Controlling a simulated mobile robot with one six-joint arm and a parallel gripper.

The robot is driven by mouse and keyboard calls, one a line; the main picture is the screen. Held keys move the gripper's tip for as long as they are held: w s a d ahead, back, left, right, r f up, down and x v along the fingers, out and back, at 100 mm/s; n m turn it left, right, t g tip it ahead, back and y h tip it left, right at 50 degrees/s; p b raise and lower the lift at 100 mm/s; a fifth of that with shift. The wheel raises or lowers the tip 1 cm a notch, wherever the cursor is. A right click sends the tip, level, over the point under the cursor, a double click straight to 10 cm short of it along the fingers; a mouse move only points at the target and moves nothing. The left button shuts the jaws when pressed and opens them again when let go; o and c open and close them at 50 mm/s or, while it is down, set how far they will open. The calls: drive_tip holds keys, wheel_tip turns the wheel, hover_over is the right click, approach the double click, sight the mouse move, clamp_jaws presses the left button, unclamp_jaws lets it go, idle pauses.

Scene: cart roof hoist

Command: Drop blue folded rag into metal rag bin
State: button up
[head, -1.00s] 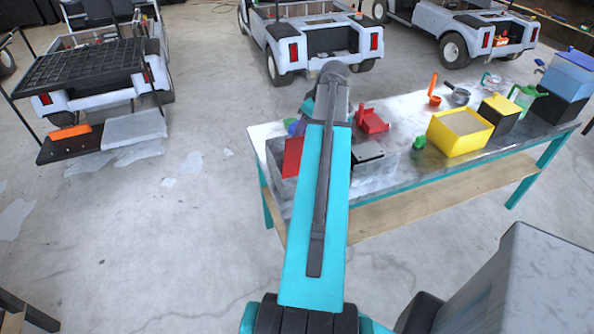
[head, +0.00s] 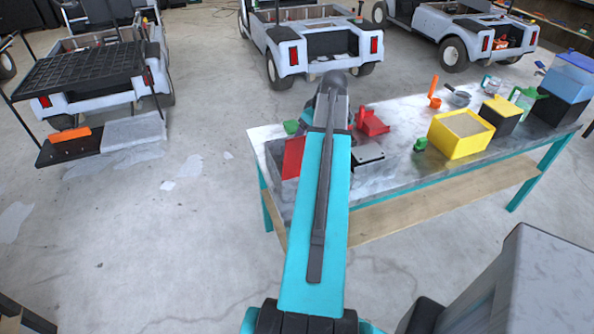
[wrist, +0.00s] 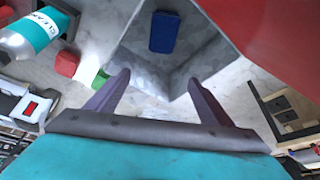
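The blue folded rag (wrist: 165,32) shows in the wrist view inside the grey metal rag bin (wrist: 205,52), lying against its inner surface. The bin's red lid (wrist: 275,28) stands open at the upper right there. In the head view the lid (head: 293,157) and part of the bin (head: 284,188) show at the left end of the workbench, partly behind my arm. My gripper (wrist: 157,80) is open and empty. Its two purple-grey fingers are spread apart, near the bin opening and clear of the rag. The head view does not show the fingers clearly.
The workbench (head: 395,185) also holds a red vise-like tool (head: 371,122), a yellow box (head: 460,134) and a blue box (head: 568,76). In the wrist view, a teal cleaner bottle (wrist: 34,36) and a red block (wrist: 67,63) lie left of the bin. Carts stand behind.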

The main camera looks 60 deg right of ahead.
drive_tip(key=shift+s+r, duration=0.1)
drive_tip(key=shift+r, duration=0.05)
drive_tip(key=b+v, duration=0.3)
drive_tip(key=v, duration=1)
drive_tip(key=shift+r, duration=0.2)
drive_tip(key=shift+a, duration=0.1)
drive_tip(key=shift+s, duration=0.1)
idle(0.9)
